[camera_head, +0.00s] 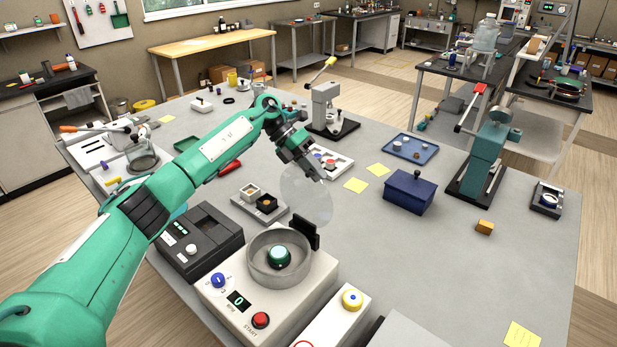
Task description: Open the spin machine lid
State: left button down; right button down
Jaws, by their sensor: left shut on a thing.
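The spin machine (221,305) is a pale box at the front middle, with a round grey bowl (258,273) and a green hub (280,257) inside it. Its clear round lid (308,203) stands raised, roughly upright, above the black hinge block (306,233) at the bowl's back right. The bowl is uncovered. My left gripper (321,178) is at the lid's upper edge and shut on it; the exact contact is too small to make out. My right gripper is not in view.
A dark grey device (197,240) stands left of the machine. A small tray with two blocks (260,204) lies behind it. A blue box (409,192) and a teal lever press (485,155) stand to the right. The table's right front is mostly clear.

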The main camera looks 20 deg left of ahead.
pick_arm(q)
jog(key=shift+w+d+f+b, duration=0.25)
jog(key=shift+w+f+b, duration=0.15)
jog(key=shift+w, duration=0.2)
